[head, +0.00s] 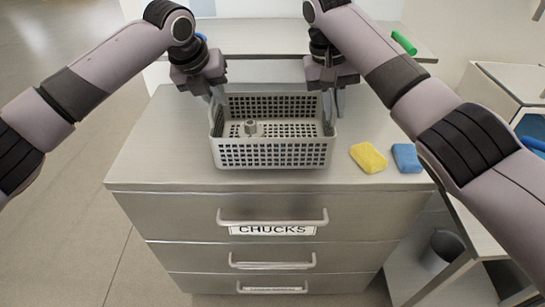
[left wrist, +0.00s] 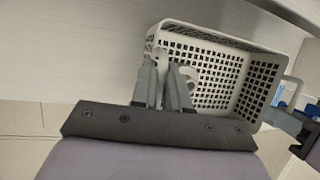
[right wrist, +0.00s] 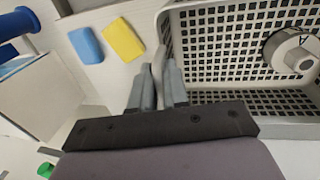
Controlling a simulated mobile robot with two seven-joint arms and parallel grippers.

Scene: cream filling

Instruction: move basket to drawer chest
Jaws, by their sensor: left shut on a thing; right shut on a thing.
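A grey lattice basket (head: 272,155) sits on top of the metal drawer chest (head: 150,165), whose top drawer is labelled CHUCKS. A small grey metal part (head: 250,127) lies in the basket; in the right wrist view it is a ring-like piece (right wrist: 290,50) marked A. My left gripper (head: 215,96) is shut on the basket's left side wall; the wrist view shows its fingers (left wrist: 166,85) at the rim. My right gripper (head: 333,92) is shut on the basket's right side wall, its fingers (right wrist: 158,85) straddling the rim. I cannot tell whether the basket's base fully touches the top.
A yellow sponge (head: 368,158) and a blue sponge (head: 406,158) lie on the chest top right of the basket. A raised shelf (head: 265,40) stands behind, with a green item (head: 403,43) at its right. The chest top left of the basket is clear.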

